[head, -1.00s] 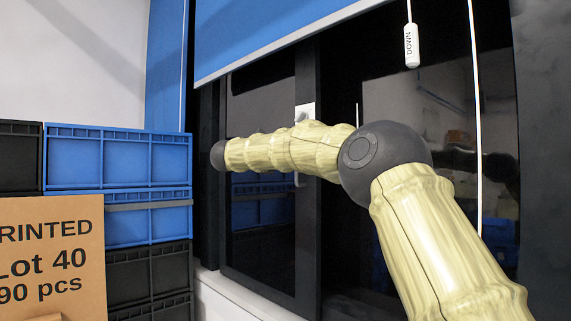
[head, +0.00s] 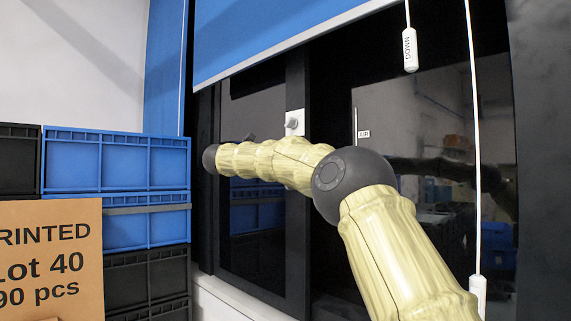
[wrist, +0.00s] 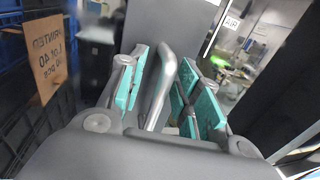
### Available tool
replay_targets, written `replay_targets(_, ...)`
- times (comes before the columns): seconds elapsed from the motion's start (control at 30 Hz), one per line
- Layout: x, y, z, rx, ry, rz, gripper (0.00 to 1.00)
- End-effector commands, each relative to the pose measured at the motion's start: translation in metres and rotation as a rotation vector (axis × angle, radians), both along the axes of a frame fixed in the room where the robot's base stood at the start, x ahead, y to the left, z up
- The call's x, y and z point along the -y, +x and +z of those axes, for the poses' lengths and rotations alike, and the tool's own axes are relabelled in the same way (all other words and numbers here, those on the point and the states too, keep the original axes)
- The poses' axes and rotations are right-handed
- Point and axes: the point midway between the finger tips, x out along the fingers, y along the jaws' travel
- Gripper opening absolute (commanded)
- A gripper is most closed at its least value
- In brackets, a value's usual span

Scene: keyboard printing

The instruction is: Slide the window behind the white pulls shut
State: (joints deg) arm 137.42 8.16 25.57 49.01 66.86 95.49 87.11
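The dark-framed window (head: 297,210) stands behind the two white pulls, one marked DOWN (head: 409,50) and one lower at the right (head: 478,297). A glass pane with an AIR label (head: 363,134) shows at the right, with a dark strip between it and the left frame. In the wrist view, a grey metal bar handle (wrist: 161,90) stands between the teal-padded fingers of my gripper (wrist: 172,88). The fingers look apart around the handle; firm contact cannot be told. In the head view my arm hides the handle, and my gripper is not clearly visible.
A blue blind (head: 270,35) hangs partly lowered above the window. Blue crates (head: 115,165) and black crates (head: 148,275) are stacked at the left, near my arm. A cardboard box (head: 45,250) stands before them.

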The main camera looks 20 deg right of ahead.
Motion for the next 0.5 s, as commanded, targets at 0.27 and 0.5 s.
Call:
replay_targets(0.27,-0.002,0.0,-0.002,-0.003,0.001,0.0,0.34)
replay_targets(0.5,-0.028,-0.003,-0.002,-0.004,0.0,0.002,0.34)
